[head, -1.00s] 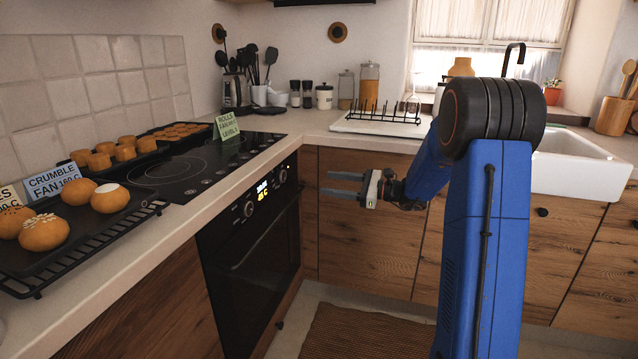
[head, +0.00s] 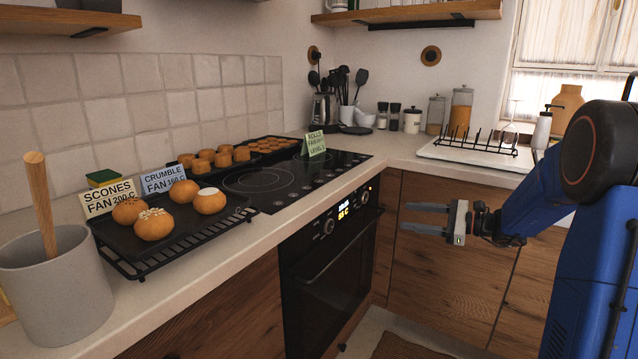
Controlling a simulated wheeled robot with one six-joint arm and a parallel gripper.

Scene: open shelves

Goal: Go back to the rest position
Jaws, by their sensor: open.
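My gripper (head: 425,219) is in the right half of the head view, its two grey fingers pointing left. The fingers are apart with nothing between them. It hangs in free air in front of the wooden cabinet doors (head: 445,275), to the right of the black oven (head: 330,265). My blue arm is bent and reaches in from the right edge. No object is in contact with the gripper.
A dark tray (head: 200,228) of round buns sits on the left counter beside the black hob (head: 268,188). A grey pot (head: 55,290) with a wooden handle stands nearer. A dish rack (head: 478,146) is on the back counter. The floor space before the oven looks clear.

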